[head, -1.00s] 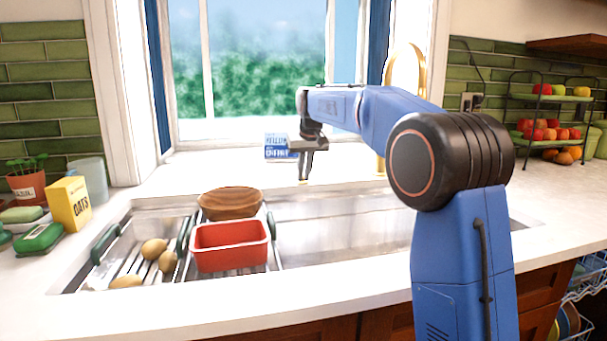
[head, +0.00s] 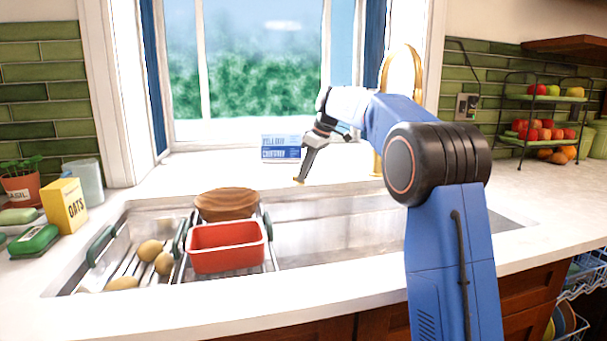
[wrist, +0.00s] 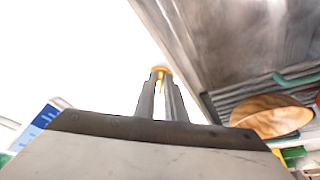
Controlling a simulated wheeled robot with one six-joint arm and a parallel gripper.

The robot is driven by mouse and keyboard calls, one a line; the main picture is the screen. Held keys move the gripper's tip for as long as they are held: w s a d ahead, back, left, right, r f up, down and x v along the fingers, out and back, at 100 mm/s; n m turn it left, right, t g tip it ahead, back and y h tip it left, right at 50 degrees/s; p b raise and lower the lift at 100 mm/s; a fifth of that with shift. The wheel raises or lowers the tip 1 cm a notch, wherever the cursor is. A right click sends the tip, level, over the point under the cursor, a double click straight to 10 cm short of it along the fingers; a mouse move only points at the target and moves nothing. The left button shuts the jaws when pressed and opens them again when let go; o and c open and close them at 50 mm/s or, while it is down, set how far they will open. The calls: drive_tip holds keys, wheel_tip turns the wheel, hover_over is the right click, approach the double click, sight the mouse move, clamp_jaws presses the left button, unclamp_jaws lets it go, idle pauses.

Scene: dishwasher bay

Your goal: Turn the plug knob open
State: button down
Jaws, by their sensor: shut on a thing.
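The plug knob (wrist: 161,69) is a small gold piece between my fingertips in the wrist view. In the head view only a speck of gold shows at the fingertips, by the back rim of the sink (head: 330,235). My gripper (head: 301,177) is shut on the knob, its fingers slanting down to the left. In the wrist view my gripper (wrist: 162,82) has both fingers close together around the gold piece. How far the knob is turned cannot be told, as the fingers cover most of it.
A red tub (head: 228,262), a brown wooden bowl (head: 226,206) and several potatoes (head: 150,250) sit over the sink's left part. A blue-and-white box (head: 281,148) stands on the sill behind my gripper. A gold faucet (head: 402,66) rises behind my arm. The sink's middle is clear.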

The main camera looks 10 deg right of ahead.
drive_tip(key=shift+w+d+n, duration=0.1)
drive_tip(key=shift+w+n, duration=0.05)
drive_tip(key=shift+n, duration=0.65)
drive_tip(key=shift+g, duration=0.3)
drive_tip(key=c, duration=1.8)
unclamp_jaws()
drive_tip(key=shift+r, duration=0.1)
drive_tip(key=v, duration=1.1)
drive_tip(key=shift+d+r, duration=0.3)
drive_tip(key=shift+d, duration=0.05)
drive_tip(key=shift+o, duration=0.6)
